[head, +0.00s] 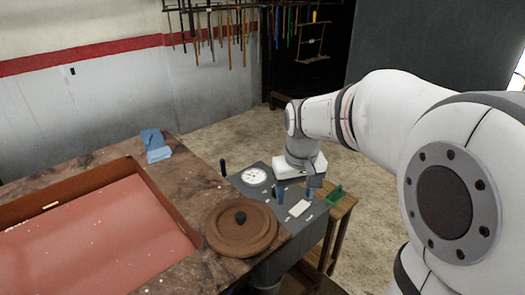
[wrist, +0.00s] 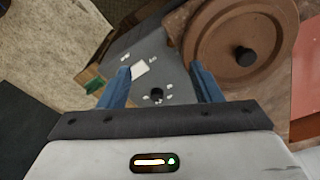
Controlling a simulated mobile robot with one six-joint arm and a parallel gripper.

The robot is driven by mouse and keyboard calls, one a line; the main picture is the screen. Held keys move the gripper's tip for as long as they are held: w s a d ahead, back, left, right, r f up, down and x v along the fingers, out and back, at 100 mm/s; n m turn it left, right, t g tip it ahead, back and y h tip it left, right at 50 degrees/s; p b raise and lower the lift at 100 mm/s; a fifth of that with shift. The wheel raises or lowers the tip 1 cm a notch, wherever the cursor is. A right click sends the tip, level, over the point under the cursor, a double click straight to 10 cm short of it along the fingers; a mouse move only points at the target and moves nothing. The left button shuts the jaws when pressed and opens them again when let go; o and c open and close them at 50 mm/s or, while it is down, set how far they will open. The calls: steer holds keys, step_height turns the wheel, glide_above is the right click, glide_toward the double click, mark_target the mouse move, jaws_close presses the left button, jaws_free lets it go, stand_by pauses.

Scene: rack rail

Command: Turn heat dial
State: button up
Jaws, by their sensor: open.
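The heat dial appears to be the small black knob (wrist: 157,94) ringed by white marks on a dark grey panel (wrist: 172,77). In the wrist view it lies between my two blue fingers, nearer the palm than the fingertips. My gripper (wrist: 160,72) is open and empty, with a finger on each side of the knob in the picture. In the head view my gripper (head: 295,190) hangs over the grey panel (head: 240,184), and I cannot make out the knob there. I cannot tell the height of the fingertips above the panel.
A round brown lid (head: 241,228) with a black knob sits beside the panel. A white round gauge (head: 253,175), a white plate (head: 299,208) and a green piece (head: 336,195) are near my gripper. A red-floored tray (head: 95,240) and blue cloth (head: 156,150) lie left.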

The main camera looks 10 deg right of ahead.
steer(key=w+f+n, duration=0.1)
steer(key=w+f, duration=0.2)
steer(key=w, duration=0.4)
steer(key=w+f+g, duration=0.1)
steer(key=w+f, duration=0.2)
steer(key=w, duration=0.5)
steer(key=w+f+n, duration=0.1)
steer(key=w+f, duration=0.3)
steer(key=w, duration=0.3)
steer(key=shift+w+n, duration=0.15)
steer(key=shift+n, duration=0.15)
steer(key=shift+w+f, duration=0.25)
steer(key=shift+f, duration=0.35)
step_height(320, 180, down, 7)
